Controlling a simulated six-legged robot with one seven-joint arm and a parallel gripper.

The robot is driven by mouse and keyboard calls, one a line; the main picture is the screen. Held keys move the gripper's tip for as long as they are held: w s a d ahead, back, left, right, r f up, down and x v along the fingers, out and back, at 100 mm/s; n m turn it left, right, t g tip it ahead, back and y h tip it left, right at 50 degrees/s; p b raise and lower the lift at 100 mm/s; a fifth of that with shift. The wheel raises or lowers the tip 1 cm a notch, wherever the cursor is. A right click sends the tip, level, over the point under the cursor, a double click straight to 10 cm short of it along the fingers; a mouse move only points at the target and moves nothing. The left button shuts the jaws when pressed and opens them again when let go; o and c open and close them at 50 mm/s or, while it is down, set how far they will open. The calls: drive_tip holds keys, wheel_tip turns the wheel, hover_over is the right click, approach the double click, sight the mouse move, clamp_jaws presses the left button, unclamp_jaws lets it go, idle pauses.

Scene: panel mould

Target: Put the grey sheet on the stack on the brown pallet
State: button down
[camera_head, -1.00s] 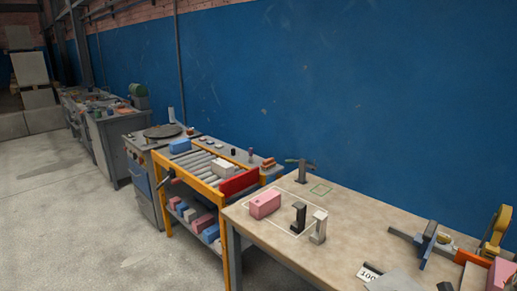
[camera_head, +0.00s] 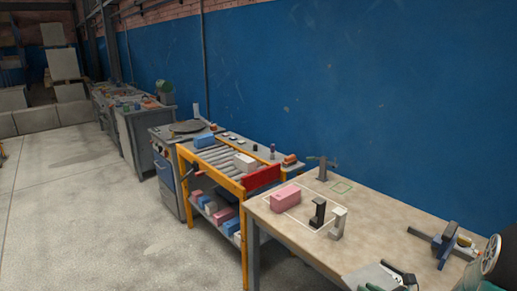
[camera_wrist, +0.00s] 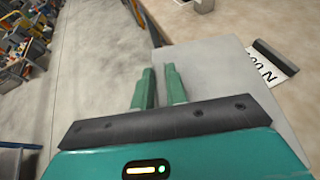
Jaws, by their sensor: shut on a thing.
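The grey sheet (camera_wrist: 215,75) is a flat, light panel with straight edges. In the wrist view it lies at my gripper (camera_wrist: 158,86), whose two green fingers are shut on its left edge. The sheet reaches right from the fingers, over or close above the tan bench. In the head view only a part of the sheet (camera_head: 372,279) shows at the bottom edge. I cannot make out the brown pallet or its stack for certain.
The tan workbench (camera_head: 290,230) holds a pink block (camera_head: 285,197), a black and a grey upright piece, and a blue tool (camera_head: 446,240). An orange-framed roller table (camera_head: 216,163) stands beyond it. Grey panels (camera_head: 63,64) stand far back left. The floor (camera_head: 95,230) at left is clear.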

drive_tip(key=w+a+f+n+y, duration=0.1)
drive_tip(key=w+a+f, duration=0.2)
drive_tip(key=a, duration=0.6)
drive_tip(key=w+a+f+y, duration=0.1)
drive_tip(key=w+a+f, duration=0.2)
drive_tip(key=a, duration=0.6)
wheel_tip(320, 180, up, 11)
drive_tip(key=w+m+h, duration=0.1)
drive_tip(key=w+h, duration=0.1)
drive_tip(key=shift+r+m+h, duration=0.2)
drive_tip(key=shift+m+h, duration=0.2)
drive_tip(key=shift+w, duration=0.1)
